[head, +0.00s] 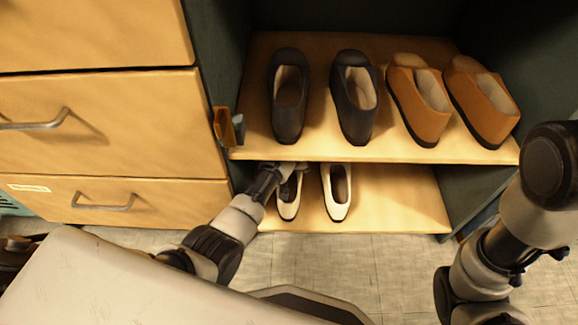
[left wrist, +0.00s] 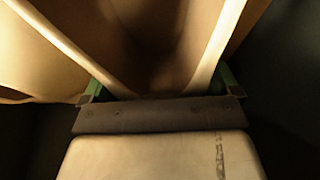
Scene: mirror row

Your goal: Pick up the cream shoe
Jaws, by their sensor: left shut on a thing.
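The upper shelf (head: 240,142) overhangs close above and holds two dark shoes (head: 288,110) and two orange-brown shoes (head: 420,112). Wooden drawers (head: 110,125) with metal handles stand at left. The lower shelf (head: 400,200) is bare to the right of the cream shoes.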

